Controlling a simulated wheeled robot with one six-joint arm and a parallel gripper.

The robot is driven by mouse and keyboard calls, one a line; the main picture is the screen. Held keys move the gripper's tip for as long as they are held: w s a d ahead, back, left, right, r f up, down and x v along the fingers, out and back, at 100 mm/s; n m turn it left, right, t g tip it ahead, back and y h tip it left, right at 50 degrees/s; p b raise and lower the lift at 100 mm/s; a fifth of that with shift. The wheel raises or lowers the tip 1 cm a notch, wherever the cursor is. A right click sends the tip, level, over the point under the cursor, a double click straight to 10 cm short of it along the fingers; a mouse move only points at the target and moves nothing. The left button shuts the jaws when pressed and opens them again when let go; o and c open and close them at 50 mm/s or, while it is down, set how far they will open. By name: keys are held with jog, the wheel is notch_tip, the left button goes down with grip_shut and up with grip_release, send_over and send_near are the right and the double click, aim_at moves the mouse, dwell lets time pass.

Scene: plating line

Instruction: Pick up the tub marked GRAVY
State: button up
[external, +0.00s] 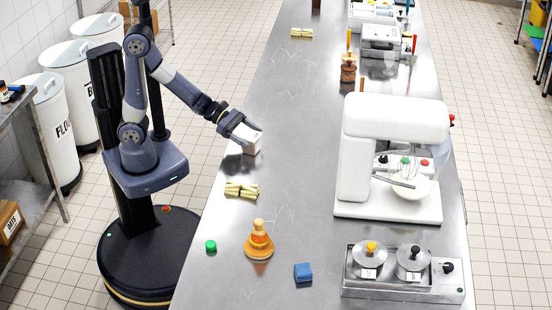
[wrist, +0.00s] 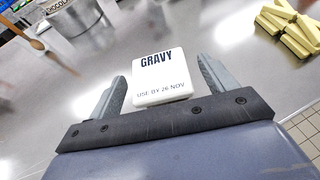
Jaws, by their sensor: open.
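The tub marked GRAVY is a small white box-like tub (wrist: 160,78) with a dark GRAVY label and "USE BY 26 NOV" below it. It stands on the steel counter, and in the external view the tub (external: 253,145) shows at the end of my arm, near the counter's left edge. My gripper (wrist: 161,70) is open, with one finger on each side of the tub and a visible gap on both sides. In the external view my gripper (external: 244,134) partly hides the tub. The tub's lower part is hidden in the wrist view.
Yellow sticks (external: 241,189) lie close by on the steel counter (external: 290,140). An orange stacked object (external: 259,241), green lid (external: 211,246) and blue block (external: 303,272) are nearer the camera. A white mixer (external: 386,150) stands right. The counter between tub and mixer is clear.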

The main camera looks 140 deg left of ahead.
jog(key=shift+w+a+f, duration=0.2)
jog(key=shift+w, duration=0.25)
jog(key=shift+c, duration=0.2)
jog(key=c, duration=1.1)
jog(key=shift+r, duration=0.1)
